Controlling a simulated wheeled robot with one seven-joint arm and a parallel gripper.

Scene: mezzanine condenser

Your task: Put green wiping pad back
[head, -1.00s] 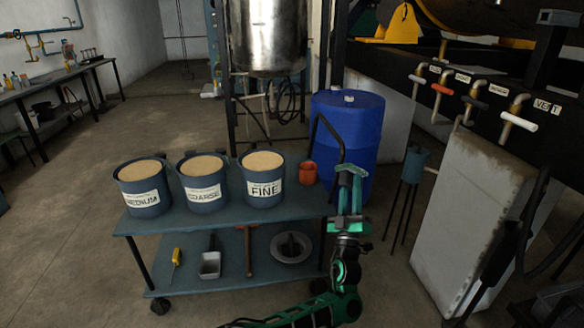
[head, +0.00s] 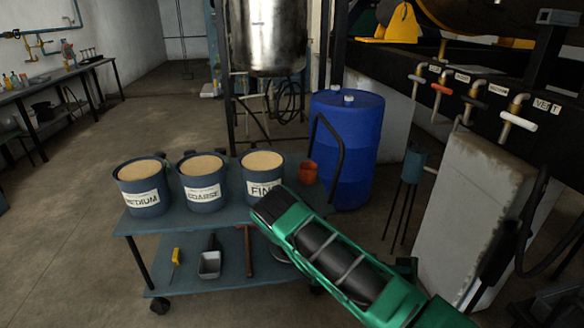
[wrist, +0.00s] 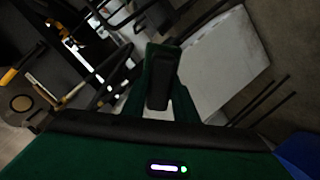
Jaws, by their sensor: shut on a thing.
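My gripper (wrist: 160,85) shows in the wrist view, its end part green with a dark middle, in front of a pale slab. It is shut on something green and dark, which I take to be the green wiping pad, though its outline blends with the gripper. No other green pad shows. The blue two-level cart (head: 195,238) stands to the left of my arm.
On the cart's top are medium (head: 142,198), coarse (head: 205,193) and fine (head: 256,168) buckets and an orange cup (head: 307,172). A blue drum (head: 345,150) stands behind. The pale slab (head: 470,205) and valve handles (head: 518,121) are at right. Open floor lies left.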

